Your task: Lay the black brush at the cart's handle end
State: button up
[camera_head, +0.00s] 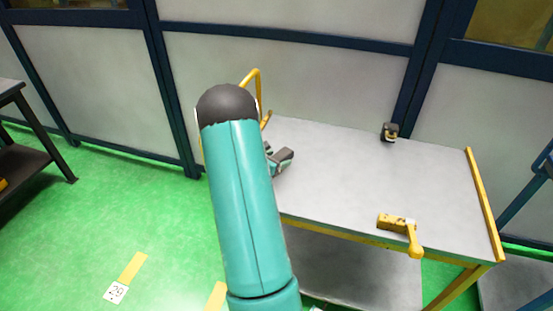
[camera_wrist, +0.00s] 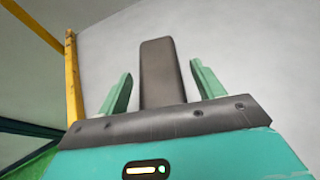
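The black brush (camera_wrist: 162,72) shows in the wrist view as a dark, flat bar between the two fingers of my gripper (camera_wrist: 163,85), over the cart's grey top. A gap shows on each side of the bar, so the fingers look open around it and not touching it. In the head view, a dark piece (camera_head: 284,156) shows beside my arm at the left end of the cart top (camera_head: 335,165). My arm hides most of my gripper there. The cart's yellow curved handle (camera_head: 257,76) rises at this left end, partly behind my arm.
A small black object (camera_head: 390,132) stands at the cart's back edge. A yellow tool with a rounded handle (camera_head: 400,222) lies near the front right. A raised yellow edge (camera_head: 484,203) closes the right end. The middle of the top is clear. A dark shelf (camera_head: 28,160) stands far left.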

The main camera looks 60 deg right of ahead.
jog(key=shift+a+r, duration=0.1)
jog(key=shift+r, duration=0.15)
jog(key=w+a+r+m+t+y, duration=0.1)
jog(key=a+r+m, duration=0.2)
jog(key=a+r, duration=0.5)
jog(key=w+a+r+m+y, duration=0.1)
jog(key=a+r+m+y, duration=0.2)
jog(key=a, duration=0.9)
jog(key=w+a+r+m+t, duration=0.1)
jog(key=w+a+r+m, duration=0.15)
jog(key=a+r, duration=0.6)
jog(key=s+a+r+m+t+y, duration=0.2)
jog(key=a+y, duration=0.1)
jog(key=a, duration=0.6)
jog(key=s+a+r+m+t+y, duration=0.2)
jog(key=a+y, duration=0.1)
jog(key=a, duration=0.7)
jog(key=s+a+r+m+t+y, duration=0.2)
jog(key=a+r+y, duration=0.1)
jog(key=a, duration=0.6)
jog(key=shift+a+m+t, duration=0.25)
jog(key=shift+m+t, duration=0.05)
jog(key=shift+m, duration=0.05)
jog(key=shift+s, duration=0.1)
